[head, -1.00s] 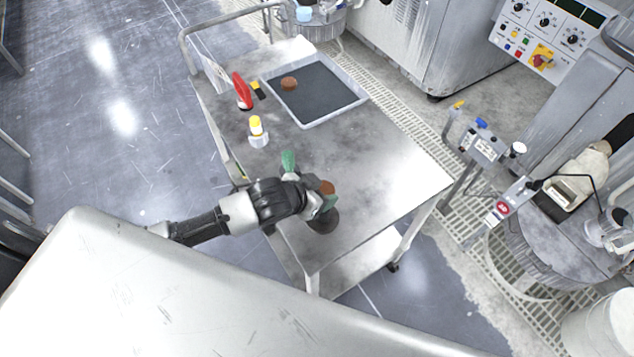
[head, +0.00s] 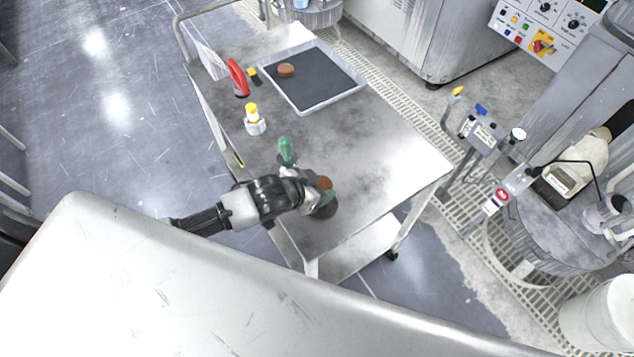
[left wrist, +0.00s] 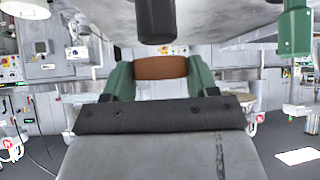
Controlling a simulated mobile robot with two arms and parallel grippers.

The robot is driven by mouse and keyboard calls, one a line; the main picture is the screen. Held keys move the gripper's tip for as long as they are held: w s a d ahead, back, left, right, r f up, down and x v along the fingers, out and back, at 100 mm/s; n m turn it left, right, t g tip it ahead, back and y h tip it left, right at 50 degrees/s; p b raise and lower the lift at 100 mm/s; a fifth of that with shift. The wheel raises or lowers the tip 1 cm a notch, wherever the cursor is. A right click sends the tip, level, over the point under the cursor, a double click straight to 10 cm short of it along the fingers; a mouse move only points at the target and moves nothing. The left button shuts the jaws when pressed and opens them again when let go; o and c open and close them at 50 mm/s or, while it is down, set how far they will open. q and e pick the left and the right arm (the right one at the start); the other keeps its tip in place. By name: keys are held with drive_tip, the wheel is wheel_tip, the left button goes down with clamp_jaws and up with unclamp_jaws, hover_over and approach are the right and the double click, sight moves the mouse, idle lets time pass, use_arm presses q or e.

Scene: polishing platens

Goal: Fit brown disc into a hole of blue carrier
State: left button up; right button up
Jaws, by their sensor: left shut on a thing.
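My left gripper (head: 322,187) is over the near part of the metal cart, shut on a brown disc (head: 326,182). In the left wrist view the disc (left wrist: 160,68) sits between the two green fingers, seen edge-on. A second brown disc (head: 286,70) lies in the shallow tray (head: 341,105) at the back of the cart. I cannot make out a blue carrier in either view. My right gripper is not in view.
A dark round piece (head: 324,210) stands on the cart top (head: 385,160) by my left gripper. Near it are a green-handled tool (head: 286,150), a yellow-capped bottle (head: 254,120) and a red item (head: 238,78). The cart's right side is clear. A machine with controls stands at right.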

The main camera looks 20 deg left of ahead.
use_arm(q)
drive_tip(key=shift+f, duration=0.7)
drive_tip(key=shift+f+b, duration=0.25)
drive_tip(key=shift+b, duration=0.05)
drive_tip(key=o, duration=1)
